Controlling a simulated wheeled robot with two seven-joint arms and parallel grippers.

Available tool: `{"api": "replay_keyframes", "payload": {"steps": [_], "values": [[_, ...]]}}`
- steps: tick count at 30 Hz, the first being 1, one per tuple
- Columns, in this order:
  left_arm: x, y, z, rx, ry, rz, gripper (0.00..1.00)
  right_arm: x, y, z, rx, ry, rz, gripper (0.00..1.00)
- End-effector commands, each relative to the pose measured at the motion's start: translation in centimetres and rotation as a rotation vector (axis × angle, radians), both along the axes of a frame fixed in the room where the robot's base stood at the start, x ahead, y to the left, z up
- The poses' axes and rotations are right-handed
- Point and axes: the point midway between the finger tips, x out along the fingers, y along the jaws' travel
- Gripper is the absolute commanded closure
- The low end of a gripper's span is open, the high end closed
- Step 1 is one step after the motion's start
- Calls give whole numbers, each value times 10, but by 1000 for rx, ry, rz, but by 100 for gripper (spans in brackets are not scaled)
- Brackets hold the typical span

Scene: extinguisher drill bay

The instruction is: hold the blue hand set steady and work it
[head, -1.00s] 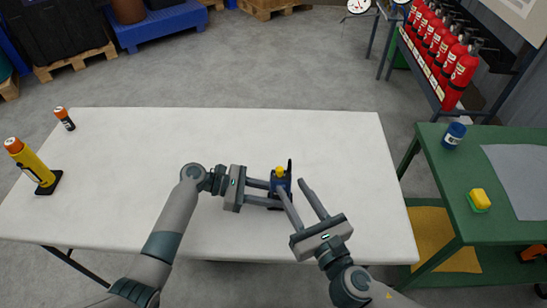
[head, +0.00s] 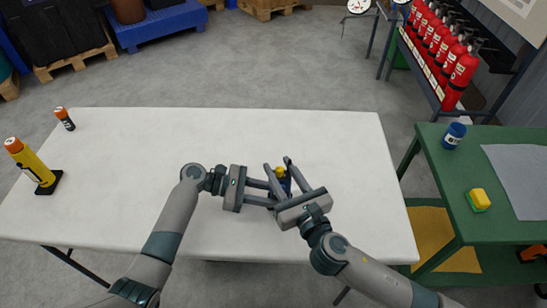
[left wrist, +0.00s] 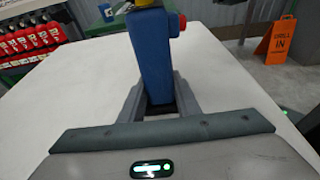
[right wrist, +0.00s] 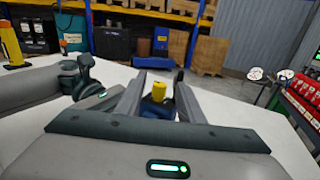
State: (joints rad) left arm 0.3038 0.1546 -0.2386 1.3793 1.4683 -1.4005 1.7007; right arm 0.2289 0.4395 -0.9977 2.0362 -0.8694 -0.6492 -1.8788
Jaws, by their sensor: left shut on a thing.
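The blue hand set (head: 285,182) stands upright on the white table with a yellow top (head: 280,171). In the left wrist view its blue body (left wrist: 153,55) is between my left fingers, with a red button (left wrist: 182,22) on its right side. My left gripper (head: 271,192) is shut on it from the left. My right gripper (head: 278,166) is open, one finger on each side of the yellow top. In the right wrist view the yellow top (right wrist: 158,92) sits between these fingers, apparently untouched. The right fingers partly hide the blue body in the head view.
On the white table (head: 150,150), a yellow cylinder (head: 30,162) and a small orange-capped black one (head: 64,118) stand far left. A green bench (head: 450,185) at right holds a blue jar (head: 454,135) and a yellow-green block (head: 479,200). The table's middle is otherwise clear.

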Motion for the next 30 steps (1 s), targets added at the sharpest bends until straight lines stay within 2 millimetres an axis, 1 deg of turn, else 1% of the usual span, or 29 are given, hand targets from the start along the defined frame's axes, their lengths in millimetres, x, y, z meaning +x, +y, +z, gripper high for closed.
{"api": "replay_keyframes", "payload": {"steps": [1,3,9,13,21,23,24,25,26,30], "values": [[0,0,0,1,0,0,83,8,4,1,0,-1,0,65],[0,0,0,1,0,0,83,17,9,1,1,-2,0,65],[0,0,0,1,0,0,83,34,17,0,0,0,-1,65],[0,0,0,1,1,0,83,38,19,0,0,0,-1,65],[0,0,0,1,0,0,83,38,19,0,0,0,-1,65],[0,0,0,1,0,0,83,38,19,0,0,0,0,80],[0,0,0,1,0,0,83,38,19,0,0,0,-1,89],[0,0,0,1,0,0,83,38,19,0,0,0,-1,96],[0,0,0,1,0,0,83,38,19,0,0,0,-1,100],[0,0,0,1,0,0,83,38,19,0,0,0,-1,100]]}}
